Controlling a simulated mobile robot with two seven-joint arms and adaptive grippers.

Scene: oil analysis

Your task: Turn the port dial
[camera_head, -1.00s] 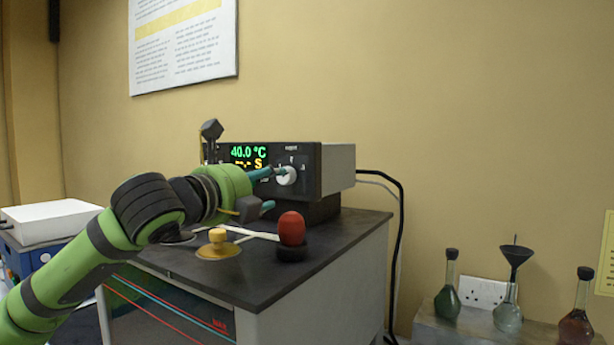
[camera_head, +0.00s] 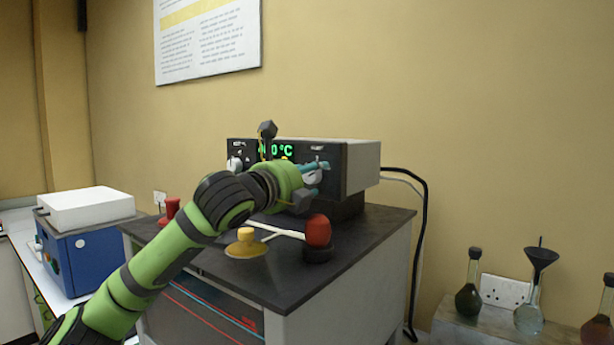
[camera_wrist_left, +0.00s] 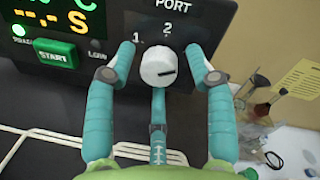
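The port dial (camera_wrist_left: 157,68) is a round white knob with a dark mark pointing about rightward, below the labels 1, 2 and PORT. It sits on the dark front panel of the instrument (camera_head: 360,165). In the head view the dial (camera_head: 311,177) is partly hidden by my left gripper (camera_head: 314,175). In the left wrist view the teal fingers of my left gripper (camera_wrist_left: 159,58) stand on either side of the dial, with visible gaps, so it is open. A third teal finger-like part lies below the dial. My right gripper is not in view.
A green START button (camera_wrist_left: 58,51) lies left of the dial. Flasks (camera_head: 470,298) stand on a ledge at right.

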